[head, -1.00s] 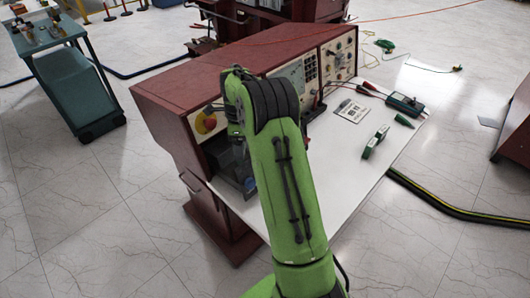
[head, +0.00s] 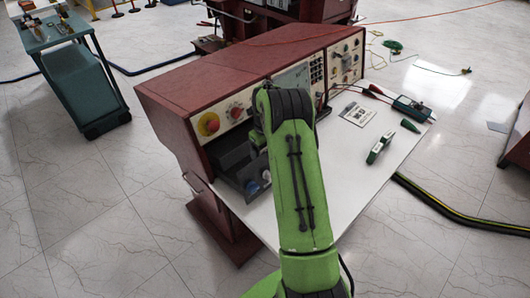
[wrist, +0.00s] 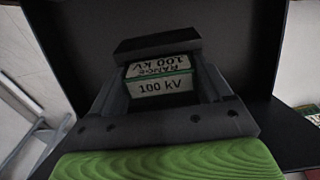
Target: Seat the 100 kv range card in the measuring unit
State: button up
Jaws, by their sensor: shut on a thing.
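The range card (wrist: 165,86) is a white and green block lettered "100 kV", with "RANGE 100 kV" upside down on its other visible face. My gripper (wrist: 163,78) is shut on it, a dark finger on each side, in the wrist view. Dark flat surfaces lie behind and around the card there; whether it touches them I cannot tell. The red console (head: 230,72) fills the middle of the head view, with a dark open recess (head: 236,162) at its left front. I cannot tell which part is the measuring unit. My arm hides the gripper and card in the head view.
A white worktop (head: 335,195) runs along the console's front. A printed card (head: 357,114), a green tool (head: 380,147) and a meter with leads (head: 410,107) lie on its right side. A teal cart (head: 85,85) stands at the left. The worktop near my arm is bare.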

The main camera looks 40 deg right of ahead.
aim_at(264, 151)
jog(key=shift+f, duration=0.1)
jog(key=o, duration=1)
notch_tip(264, 151, up, 13)
jog(key=p, duration=0.2)
jog(key=s+a+r+n+t+h, duration=0.1)
jog(key=s+a+r+n, duration=0.3)
jog(key=a+r+n, duration=0.2)
jog(key=s+a+r+n+t, duration=0.1)
jog(key=s+a+r+n, duration=0.2)
jog(key=a+r+n, duration=0.3)
jog(key=s+a+n+t, duration=0.1)
jog(key=s+a+n, duration=0.2)
jog(key=s+n, duration=0.4)
jog(key=s+a+r+n+t, duration=0.1)
jog(key=s+a+n, duration=0.3)
jog(key=s+n, duration=0.3)
jog(key=s+a+r+n+t+y, duration=0.1)
jog(key=s+a+n, duration=0.2)
jog(key=s+n, duration=0.4)
jog(key=shift+s+a+n+t, duration=0.3)
jog(key=shift+s+a+n, duration=0.05)
jog(key=shift+n, duration=0.35)
